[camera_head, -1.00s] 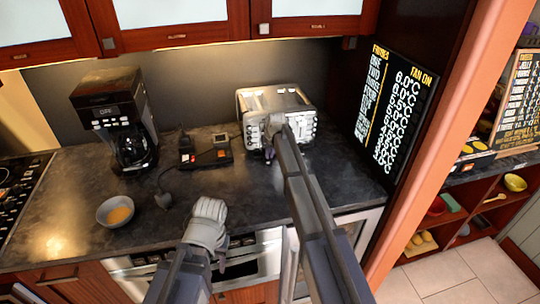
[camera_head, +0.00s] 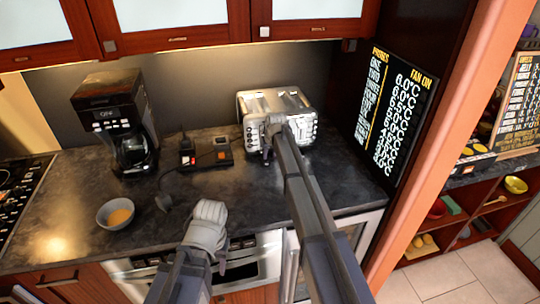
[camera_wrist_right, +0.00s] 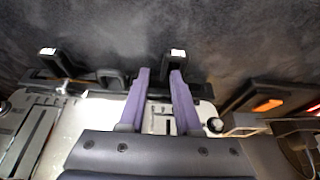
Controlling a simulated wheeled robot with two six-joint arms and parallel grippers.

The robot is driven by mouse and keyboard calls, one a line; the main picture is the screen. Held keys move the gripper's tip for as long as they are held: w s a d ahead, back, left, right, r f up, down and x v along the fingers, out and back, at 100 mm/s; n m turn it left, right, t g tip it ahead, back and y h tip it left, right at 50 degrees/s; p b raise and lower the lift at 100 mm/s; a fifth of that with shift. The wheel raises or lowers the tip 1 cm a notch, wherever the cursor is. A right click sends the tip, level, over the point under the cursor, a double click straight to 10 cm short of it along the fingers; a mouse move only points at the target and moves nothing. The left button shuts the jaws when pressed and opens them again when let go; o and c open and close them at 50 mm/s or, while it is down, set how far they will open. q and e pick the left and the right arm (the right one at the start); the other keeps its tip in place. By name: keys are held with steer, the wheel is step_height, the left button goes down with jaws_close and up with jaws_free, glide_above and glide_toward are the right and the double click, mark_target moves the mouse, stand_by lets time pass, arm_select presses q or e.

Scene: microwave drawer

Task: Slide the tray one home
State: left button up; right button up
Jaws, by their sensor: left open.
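A silver toaster (camera_head: 277,103) stands at the back of the dark counter, and it fills the lower part of the right wrist view (camera_wrist_right: 95,112). Dark parts (camera_wrist_right: 112,76) stick out from its front edge, some with white tips; I cannot tell which one is tray one. My right gripper (camera_head: 268,157) is at the toaster's front. In the right wrist view its two purple fingers (camera_wrist_right: 159,75) stand apart over the front edge; contact cannot be told. My left gripper (camera_head: 221,266) is open in front of the counter, by the steel-fronted appliance (camera_head: 262,246), fingers partly hidden.
A power strip (camera_head: 207,157) with lit switches and cords lies left of the toaster. A coffee maker (camera_head: 118,125) and a bowl (camera_head: 115,214) stand further left. A dark lettered board (camera_head: 396,115) is at the right. The middle counter is mostly clear.

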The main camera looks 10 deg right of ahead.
steer(key=shift+a, duration=0.2)
steer(key=shift+s+a+r, duration=0.1)
steer(key=shift+s+a, duration=0.1)
steer(key=shift+s, duration=0.25)
steer(key=shift+s+a+r, duration=0.1)
steer(key=shift+s+a, duration=0.1)
steer(key=shift+s, duration=0.25)
steer(key=shift+s+p, duration=0.2)
steer(key=shift+p, duration=0.1)
steer(key=shift+s+r+p, duration=0.2)
steer(key=shift+s, duration=0.5)
steer(key=shift+s+r+p, duration=0.2)
steer(key=shift+s, duration=0.45)
steer(key=shift+s+r+p, duration=0.2)
steer(key=shift+s, duration=0.5)
steer(key=shift+s+r, duration=0.25)
steer(key=shift+s, duration=0.25)
steer(key=shift+s+r, duration=0.2)
steer(key=shift+s, duration=0.3)
steer(key=shift+s+d+p, duration=0.2)
steer(key=shift+s+p, duration=0.1)
steer(key=shift+p, duration=0.05)
